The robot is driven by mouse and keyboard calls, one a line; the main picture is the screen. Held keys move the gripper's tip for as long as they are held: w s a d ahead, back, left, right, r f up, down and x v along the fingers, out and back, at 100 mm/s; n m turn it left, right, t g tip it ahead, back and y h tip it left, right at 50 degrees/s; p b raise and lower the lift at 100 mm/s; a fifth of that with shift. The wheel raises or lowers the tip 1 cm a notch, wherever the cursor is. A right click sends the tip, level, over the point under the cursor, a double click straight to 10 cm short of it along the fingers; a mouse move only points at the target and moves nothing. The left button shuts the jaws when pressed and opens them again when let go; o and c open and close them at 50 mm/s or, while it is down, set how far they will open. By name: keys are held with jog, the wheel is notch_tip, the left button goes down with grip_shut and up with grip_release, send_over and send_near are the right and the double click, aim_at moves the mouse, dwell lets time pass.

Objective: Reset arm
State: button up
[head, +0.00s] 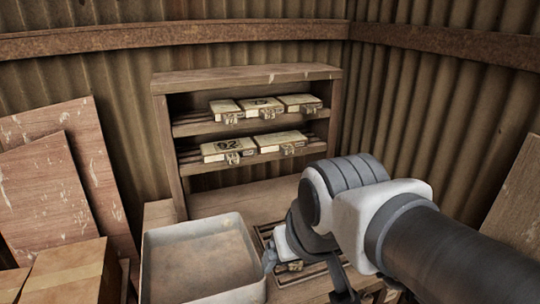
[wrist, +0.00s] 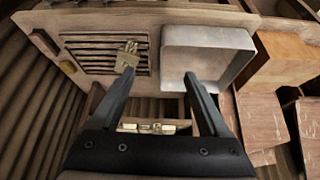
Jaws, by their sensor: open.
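My gripper (wrist: 158,72) is open, its two dark fingers spread wide with nothing visible between the tips. In the head view my gripper (head: 306,278) is low in front of the shelf, partly hidden by my arm, which reaches in from the right. A slatted rack (wrist: 85,52) lies beneath it on the wooden bench.
A grey metal tray (head: 203,236) stands left of the rack. Behind, a wooden shelf (head: 250,76) holds several cream boxes with clasps (head: 262,107) on two levels. Wooden boards (head: 50,185) and a cardboard-like box (head: 66,272) stand at left. Corrugated walls (head: 410,100) close in the corner.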

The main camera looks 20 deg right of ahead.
jog(key=shift+s+a+r, duration=0.2)
jog(key=shift+s+a, duration=0.15)
jog(key=shift+s, duration=0.4)
notch_tip(320, 180, up, 5)
jog(key=p, duration=0.5)
jog(key=shift+r, duration=0.2)
